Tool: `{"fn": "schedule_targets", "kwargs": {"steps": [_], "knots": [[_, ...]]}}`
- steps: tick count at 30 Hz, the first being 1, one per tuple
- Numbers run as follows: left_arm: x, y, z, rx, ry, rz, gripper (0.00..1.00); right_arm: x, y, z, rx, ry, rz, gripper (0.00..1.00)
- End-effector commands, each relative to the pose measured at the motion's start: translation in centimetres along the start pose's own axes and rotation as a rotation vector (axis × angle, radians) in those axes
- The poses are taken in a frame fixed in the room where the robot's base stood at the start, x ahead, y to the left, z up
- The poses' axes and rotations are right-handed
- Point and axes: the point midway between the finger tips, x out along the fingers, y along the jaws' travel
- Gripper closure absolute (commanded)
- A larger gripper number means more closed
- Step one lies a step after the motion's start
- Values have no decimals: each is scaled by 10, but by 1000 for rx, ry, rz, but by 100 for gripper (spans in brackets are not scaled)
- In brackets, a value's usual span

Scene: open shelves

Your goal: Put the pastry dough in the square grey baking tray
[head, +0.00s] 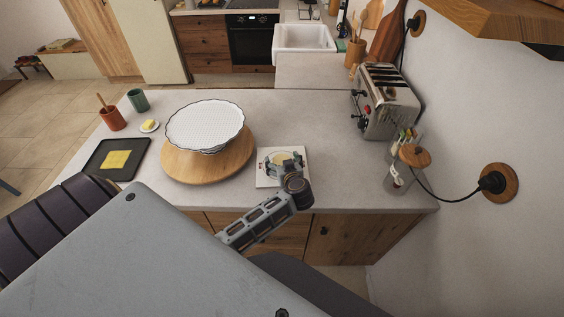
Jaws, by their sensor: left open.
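A dark grey, square-looking baking tray (96,163) lies flat on the left of the counter. A flat yellow square sheet (116,160) that looks like the pastry dough rests inside it, left of the tray's right rim. My left gripper (284,164) is open, low over a small white square board (298,179) right of the counter's middle. A pale round patch shows on that board, partly hidden by the fingers; I cannot tell what it is or whether the fingers touch it. My right gripper is not in view.
A white fluted dish (205,124) stands on a round wooden board (182,168) between tray and gripper. A toaster (384,105) and a jar (401,170) stand at right, near the wall. The counter's back middle is clear.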

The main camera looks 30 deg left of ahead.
Motion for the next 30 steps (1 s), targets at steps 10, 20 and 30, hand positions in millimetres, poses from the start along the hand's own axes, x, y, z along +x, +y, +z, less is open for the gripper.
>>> {"fn": "schedule_targets", "kwargs": {"steps": [10, 20, 30], "knots": [[0, 0, 11, 9, -14, 0, 11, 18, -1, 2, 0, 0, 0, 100], [-38, 2, 8, 5, -13, 2, 11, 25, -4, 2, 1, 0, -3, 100], [-88, 5, 5, 1, -6, 2, 11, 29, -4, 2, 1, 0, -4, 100]]}}
